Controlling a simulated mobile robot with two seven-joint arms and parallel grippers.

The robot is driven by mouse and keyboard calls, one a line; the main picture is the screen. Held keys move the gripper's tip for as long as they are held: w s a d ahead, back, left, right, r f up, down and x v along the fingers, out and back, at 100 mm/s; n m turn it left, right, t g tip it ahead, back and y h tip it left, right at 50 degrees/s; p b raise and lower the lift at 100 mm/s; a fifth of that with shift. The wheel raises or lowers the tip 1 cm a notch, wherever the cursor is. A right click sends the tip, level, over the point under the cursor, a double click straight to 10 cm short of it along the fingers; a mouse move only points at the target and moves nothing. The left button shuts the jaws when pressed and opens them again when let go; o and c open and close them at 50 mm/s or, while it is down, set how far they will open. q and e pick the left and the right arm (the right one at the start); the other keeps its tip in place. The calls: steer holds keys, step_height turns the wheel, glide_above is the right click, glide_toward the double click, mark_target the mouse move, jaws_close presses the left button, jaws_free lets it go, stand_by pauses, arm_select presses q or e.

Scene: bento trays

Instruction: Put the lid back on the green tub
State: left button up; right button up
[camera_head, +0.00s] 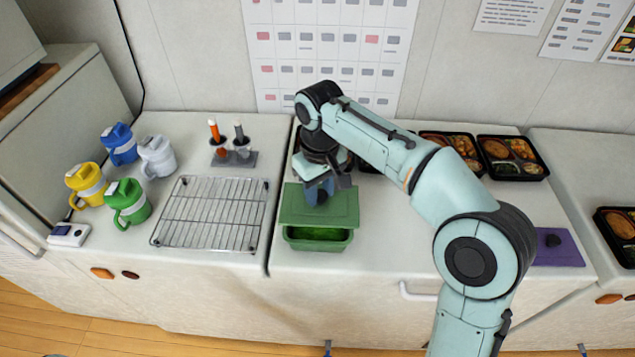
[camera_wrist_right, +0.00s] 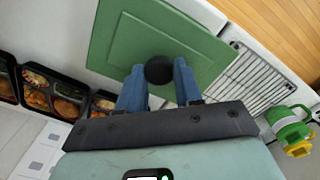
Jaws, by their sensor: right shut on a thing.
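The green tub (camera_head: 318,244) stands near the counter's front edge in the head view, with green contents showing along its near side. The green lid (camera_head: 343,206) is above the tub and set toward the back, leaving the near part of the opening uncovered. I cannot tell whether the lid touches the rim. My right gripper (camera_head: 319,192) is shut on the lid's dark round knob; the lid (camera_wrist_right: 125,30) and knob (camera_wrist_right: 159,70) also show in the right wrist view, between the blue fingers. The tub is hidden there. My left gripper is not in view.
A wire rack (camera_head: 212,213) lies left of the tub. Several mugs, including a green one (camera_head: 127,202), stand further left. Bento trays (camera_head: 513,157) sit at the back right. A purple mat (camera_head: 557,248) with a dark object lies at right.

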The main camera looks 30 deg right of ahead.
mark_target(319, 203)
steer(key=shift+w+a+f, duration=0.1)
steer(key=shift+a+f, duration=0.05)
steer(key=shift+a, duration=0.05)
steer(key=shift+d+f+b, duration=0.1)
steer(key=shift+f+b, duration=0.35)
steer(key=shift+f, duration=0.1)
step_height(319, 203, down, 3)
steer(key=b, duration=0.3)
steer(key=shift+f+b, duration=0.55)
steer(key=shift+f, duration=0.55)
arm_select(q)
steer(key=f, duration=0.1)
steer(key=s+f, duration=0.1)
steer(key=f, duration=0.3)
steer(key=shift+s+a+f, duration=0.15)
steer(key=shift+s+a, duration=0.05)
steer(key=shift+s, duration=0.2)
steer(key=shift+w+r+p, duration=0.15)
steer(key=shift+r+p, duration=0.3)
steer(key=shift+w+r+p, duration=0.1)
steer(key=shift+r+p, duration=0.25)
arm_select(e)
steer(key=shift+f, duration=0.15)
stand_by(0.4)
steer(key=o, duration=1.6)
